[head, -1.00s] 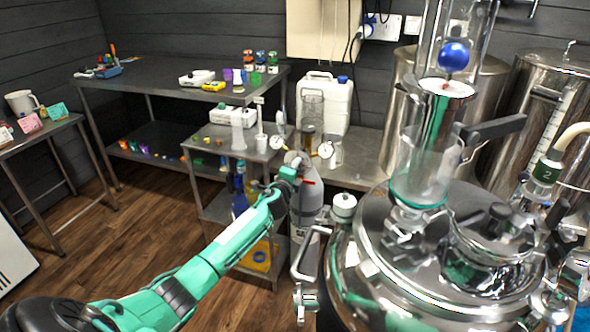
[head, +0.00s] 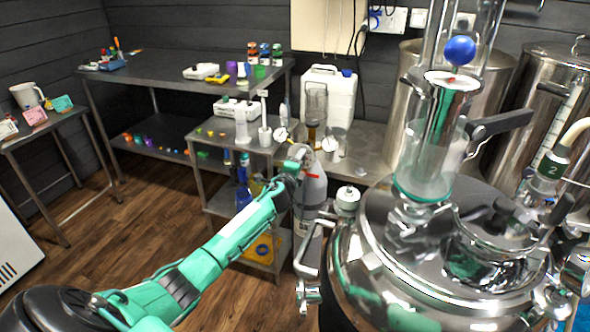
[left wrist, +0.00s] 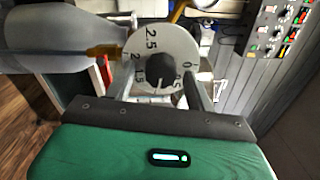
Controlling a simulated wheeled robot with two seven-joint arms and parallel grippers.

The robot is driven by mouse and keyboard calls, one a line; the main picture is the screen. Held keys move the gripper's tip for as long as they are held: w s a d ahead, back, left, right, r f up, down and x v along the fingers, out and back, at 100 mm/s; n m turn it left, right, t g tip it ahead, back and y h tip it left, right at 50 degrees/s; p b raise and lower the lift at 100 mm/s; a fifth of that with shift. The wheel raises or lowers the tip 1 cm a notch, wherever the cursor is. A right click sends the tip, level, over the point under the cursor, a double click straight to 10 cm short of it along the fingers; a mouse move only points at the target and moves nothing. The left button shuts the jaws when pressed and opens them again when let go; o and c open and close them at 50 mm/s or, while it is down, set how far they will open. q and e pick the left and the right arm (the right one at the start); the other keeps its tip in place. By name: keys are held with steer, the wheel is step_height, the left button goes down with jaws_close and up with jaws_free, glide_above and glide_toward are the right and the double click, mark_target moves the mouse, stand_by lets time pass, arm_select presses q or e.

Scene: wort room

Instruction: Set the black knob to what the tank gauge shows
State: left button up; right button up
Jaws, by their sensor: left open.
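In the left wrist view, the black knob (left wrist: 160,70) sits at the centre of a round white dial (left wrist: 178,47) numbered from 0 to 2.5. Its light mark points toward the lower part of the dial, but the exact value is hard to read. My left gripper (left wrist: 160,88) is open, with a finger to each side of the knob; contact is unclear. In the head view my left gripper (head: 297,155) is at the top of a grey gas cylinder (head: 312,190) and hides the knob. Small round white gauges (head: 330,144) show there, too small to read. My right gripper is not in view.
A shiny steel vessel (head: 375,262) with a glass column stands close on the right. A steel trolley (head: 209,138) with bottles is just left of the cylinder. A white jerrycan (head: 343,92) stands behind. Wooden floor (head: 125,225) is clear at left.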

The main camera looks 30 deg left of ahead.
arm_select(q)
steer(key=v, duration=1.3)
steer(key=shift+s+p, duration=0.35)
steer(key=shift+p, duration=0.1)
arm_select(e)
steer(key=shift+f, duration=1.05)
arm_select(q)
steer(key=shift+f, duration=0.1)
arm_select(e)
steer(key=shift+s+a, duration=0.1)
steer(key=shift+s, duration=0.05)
